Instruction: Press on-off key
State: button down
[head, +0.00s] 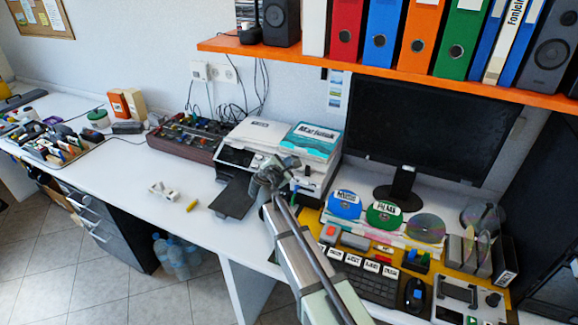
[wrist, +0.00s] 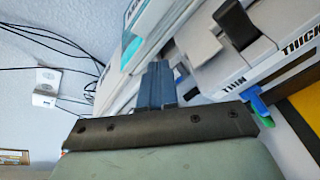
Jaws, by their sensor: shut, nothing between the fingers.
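My gripper (head: 284,165) is raised in front of the printer (head: 262,138) and the white-and-teal box on it, in the head view. In the wrist view its dark blue fingers (wrist: 159,84) are together with nothing between them. Beyond them is a light grey machine (wrist: 235,62) with a black lever and the words THIN and THICK. No key marked on-off can be made out in either view. My gripper and arm hide part of the machine in the head view. I cannot tell whether the fingertips touch it.
A black monitor (head: 430,128) stands to the right under an orange shelf (head: 390,62) with binders. A keyboard (head: 365,284), discs and small devices crowd the yellow mat. A control box (head: 187,135) with knobs is left of the printer. The white desk at left front is mostly clear.

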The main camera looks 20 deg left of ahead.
jog(key=shift+s+r, duration=0.1)
jog(key=shift+r, duration=0.05)
jog(key=s+r, duration=0.2)
jog(key=r, duration=0.3)
jog(key=shift+s, duration=0.4)
dwell(0.4)
jog(key=c, duration=1.8)
grip_release()
